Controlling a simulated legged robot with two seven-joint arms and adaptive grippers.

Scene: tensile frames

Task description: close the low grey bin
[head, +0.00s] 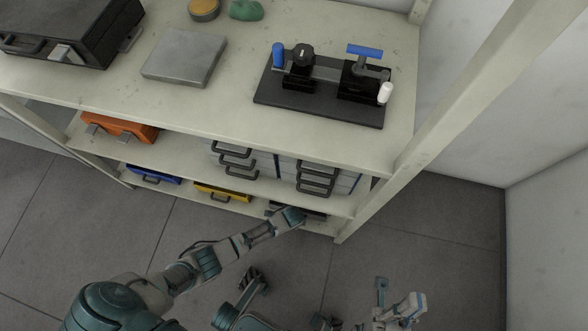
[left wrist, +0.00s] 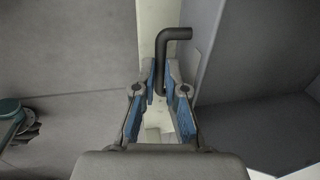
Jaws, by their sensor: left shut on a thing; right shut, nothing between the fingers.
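The low grey bin (head: 316,214) sits at the right end of the bottom shelf, partly hidden behind my left gripper (head: 292,215). In the left wrist view, my left gripper (left wrist: 160,92) has its blue-padded fingers closed around the dark bent handle (left wrist: 174,34). A grey surface beside that handle (left wrist: 212,62) looks like part of the bin. How far the bin stands out of the shelf is hard to tell. My right gripper (head: 412,306) is shut and empty, low over the floor at the lower right, apart from the shelf.
Blue (head: 153,175) and yellow (head: 222,192) bins share the bottom shelf. An orange bin (head: 118,128) and grey drawers (head: 234,160) are above. The shelf post (head: 372,205) stands right of the grey bin. The top holds a black case (head: 75,30) and a clamp fixture (head: 325,80). Floor on the right is clear.

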